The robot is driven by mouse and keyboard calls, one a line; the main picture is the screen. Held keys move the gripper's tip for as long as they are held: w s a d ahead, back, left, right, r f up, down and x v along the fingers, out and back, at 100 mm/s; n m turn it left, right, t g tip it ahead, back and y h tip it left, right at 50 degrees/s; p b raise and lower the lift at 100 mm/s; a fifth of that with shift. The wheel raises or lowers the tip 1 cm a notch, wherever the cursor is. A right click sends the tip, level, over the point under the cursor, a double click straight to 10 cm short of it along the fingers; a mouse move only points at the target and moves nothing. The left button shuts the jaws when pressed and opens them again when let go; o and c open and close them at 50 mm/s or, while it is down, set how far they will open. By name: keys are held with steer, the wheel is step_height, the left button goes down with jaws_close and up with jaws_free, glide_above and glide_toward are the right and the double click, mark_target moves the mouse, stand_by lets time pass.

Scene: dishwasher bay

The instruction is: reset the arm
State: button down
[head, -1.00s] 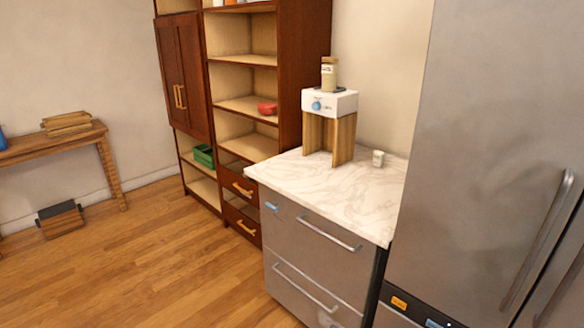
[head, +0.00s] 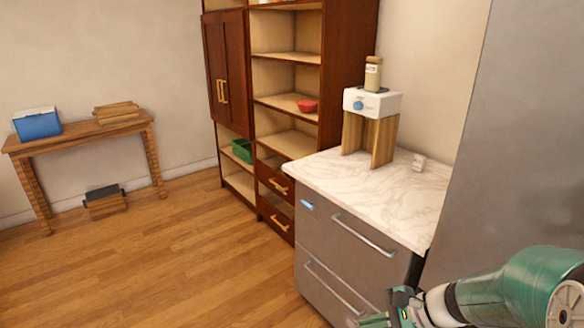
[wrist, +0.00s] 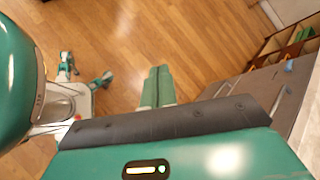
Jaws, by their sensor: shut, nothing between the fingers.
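My gripper (head: 374,321) shows at the bottom edge of the head view, partly cut off, in front of the dishwasher's lower front. My green and white arm reaches in from the lower right corner. In the wrist view my gripper's two green fingers (wrist: 159,70) lie side by side, shut and empty, above the wooden floor. Nothing touches the fingertips there.
The steel dishwasher (head: 345,240) has a marble-like counter (head: 400,195) bearing a white-topped stand (head: 372,103) with a jar. A steel fridge (head: 500,170) stands at right, brown shelves (head: 350,60) behind. A wooden table (head: 80,137) stands at left; the floor (head: 180,260) between is clear.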

steer(key=s+a+r+n+t+h, duration=0.1)
steer(key=s+r+n+t+h, duration=0.1)
steer(key=s+r+n+h, duration=0.7)
steer(key=shift+s+a+r+n, duration=0.2)
steer(key=shift+s+r+n, duration=1.35)
steer(key=shift+r+n, duration=1.3)
steer(key=shift+f, duration=0.2)
